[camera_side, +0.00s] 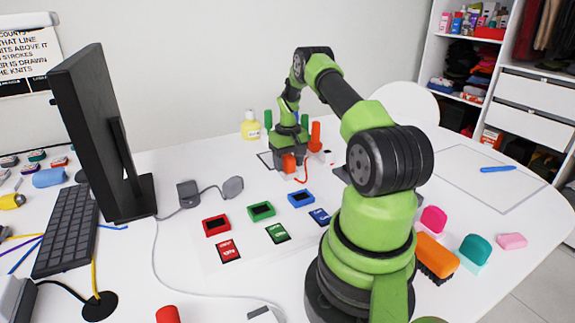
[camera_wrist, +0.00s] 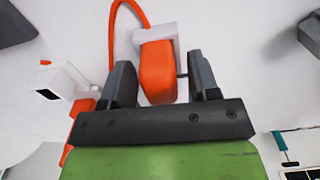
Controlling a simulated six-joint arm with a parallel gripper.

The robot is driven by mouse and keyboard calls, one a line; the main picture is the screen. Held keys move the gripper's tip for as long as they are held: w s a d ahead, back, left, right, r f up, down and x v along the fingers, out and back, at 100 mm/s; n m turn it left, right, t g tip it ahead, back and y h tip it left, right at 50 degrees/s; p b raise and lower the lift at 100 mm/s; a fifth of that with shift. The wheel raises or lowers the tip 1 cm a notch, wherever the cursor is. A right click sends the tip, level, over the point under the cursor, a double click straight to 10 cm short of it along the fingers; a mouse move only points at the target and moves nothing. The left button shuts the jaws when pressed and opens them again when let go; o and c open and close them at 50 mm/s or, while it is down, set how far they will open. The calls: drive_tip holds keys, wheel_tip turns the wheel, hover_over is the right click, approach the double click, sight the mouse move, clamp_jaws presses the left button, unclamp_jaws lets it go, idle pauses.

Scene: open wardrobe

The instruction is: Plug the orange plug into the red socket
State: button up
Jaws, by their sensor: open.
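The orange plug (camera_wrist: 158,72) has a pale grey block at its far end and an orange cable curling up to the left in the wrist view. It lies between the two fingers of my gripper (camera_wrist: 160,60), which are open with gaps showing on both sides. In the side view my gripper (camera_side: 288,150) is low over the table at the back, and the plug (camera_side: 289,163) shows just below it. The red socket (camera_side: 216,226) is a red-framed box with a dark opening, on the table nearer the camera and to the left.
A green socket (camera_side: 261,211) and a blue socket (camera_side: 301,198) stand right of the red one, with coloured cards in front. A monitor (camera_side: 103,135) stands left. A grey adapter (camera_side: 188,194) and its cord lie between. A yellow bottle (camera_side: 250,126) stands behind.

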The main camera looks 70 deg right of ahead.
sight(288, 156)
drive_tip(key=c, duration=1)
drive_tip(key=shift+r, duration=0.1)
drive_tip(key=shift+r, duration=1.25)
idle(0.4)
drive_tip(key=shift+r, duration=1.9)
